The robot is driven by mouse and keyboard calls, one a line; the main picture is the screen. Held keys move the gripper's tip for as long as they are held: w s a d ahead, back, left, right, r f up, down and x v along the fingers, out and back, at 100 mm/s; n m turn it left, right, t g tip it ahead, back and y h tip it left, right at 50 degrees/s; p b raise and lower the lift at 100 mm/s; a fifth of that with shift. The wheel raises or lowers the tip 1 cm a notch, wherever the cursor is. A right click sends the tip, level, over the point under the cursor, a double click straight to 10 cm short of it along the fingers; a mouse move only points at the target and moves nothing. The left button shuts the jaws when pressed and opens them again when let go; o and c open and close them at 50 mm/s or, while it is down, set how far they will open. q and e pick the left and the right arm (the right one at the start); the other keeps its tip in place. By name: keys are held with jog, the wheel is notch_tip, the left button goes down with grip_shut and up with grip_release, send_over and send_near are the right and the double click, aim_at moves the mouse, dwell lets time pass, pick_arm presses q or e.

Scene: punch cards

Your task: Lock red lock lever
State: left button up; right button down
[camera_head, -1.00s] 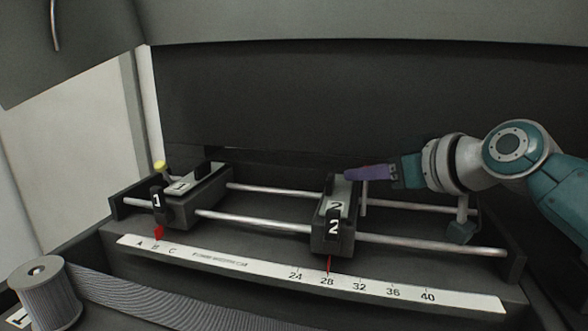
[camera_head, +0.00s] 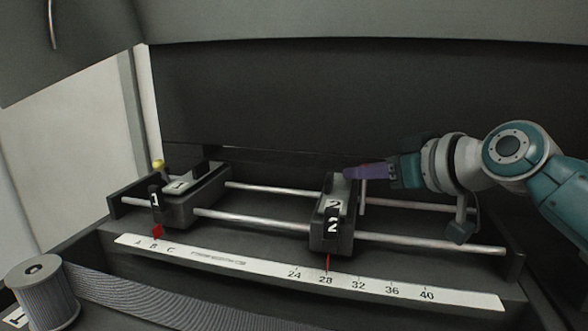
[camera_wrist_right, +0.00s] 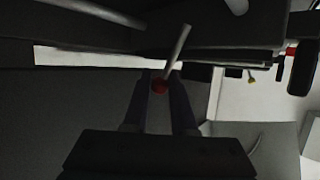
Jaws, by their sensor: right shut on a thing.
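In the head view the right gripper (camera_head: 355,173), with purple fingers, reaches in from the right just behind the carriage marked 2 (camera_head: 333,215). A thin upright rod (camera_head: 363,200), probably the lever, shows below the fingers there; its knob is mostly hidden. My left gripper is not in view.
Carriage 1 (camera_head: 190,205) sits on the left of two metal rails (camera_head: 270,222), with a yellow knob (camera_head: 158,165) behind it. Red pointers of both carriages meet the white scale strip (camera_head: 380,287). A ribbed roll (camera_head: 43,290) stands front left. A dark wall rises behind.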

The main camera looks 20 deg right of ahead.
jog(key=s+a+n+t+b, duration=0.1)
jog(key=s+n+t+b, duration=0.1)
jog(key=b, duration=0.2)
jog(key=shift+a+t, duration=0.1)
jog(key=shift+t, duration=0.2)
jog(key=n+t+b, duration=0.1)
jog(key=s+n+t+b, duration=0.1)
jog(key=b, duration=0.1)
jog(key=shift+s+a+r, duration=0.15)
jog(key=shift+a+r, duration=0.1)
jog(key=shift+a, duration=0.15)
jog(key=c, duration=0.7)
grip_release()
jog(key=shift+s, duration=0.1)
jog(key=s, duration=0.3)
jog(key=s+d, duration=0.1)
jog(key=s, duration=0.5)
jog(key=shift+s+d+f, duration=0.25)
jog(key=shift+s+d, duration=0.05)
jog(key=shift+d, duration=0.1)
